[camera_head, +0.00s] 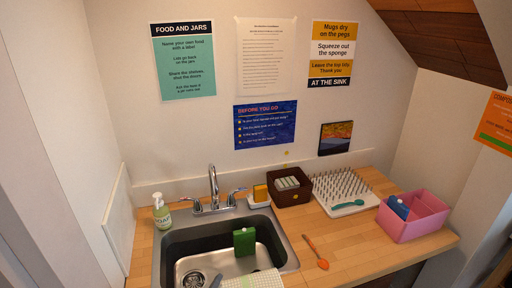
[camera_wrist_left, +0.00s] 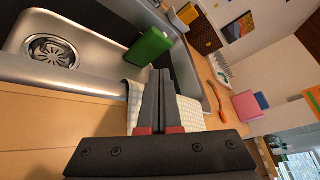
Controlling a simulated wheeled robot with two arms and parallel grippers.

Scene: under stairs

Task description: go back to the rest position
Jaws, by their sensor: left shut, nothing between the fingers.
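My left gripper (camera_wrist_left: 160,76) is shut and empty in the left wrist view, its dark fingers together over a checked cloth (camera_wrist_left: 190,112). In the head view only a grey tip of this gripper (camera_head: 216,281) shows at the bottom edge, left of the cloth (camera_head: 252,280). The cloth lies over the sink's front edge; I cannot tell whether the fingers touch it. The sink (camera_head: 172,245) holds a green block-like object (camera_head: 244,242), which also shows in the left wrist view (camera_wrist_left: 149,48). My right gripper is not in view.
A soap bottle (camera_head: 161,212) stands left of the faucet (camera_head: 213,187). A brown box (camera_head: 290,199), a white peg rack (camera_head: 325,196), an orange spoon (camera_head: 316,254) and a pink bin (camera_head: 413,228) stand or lie on the wooden counter (camera_head: 365,248). Its front right is mostly clear.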

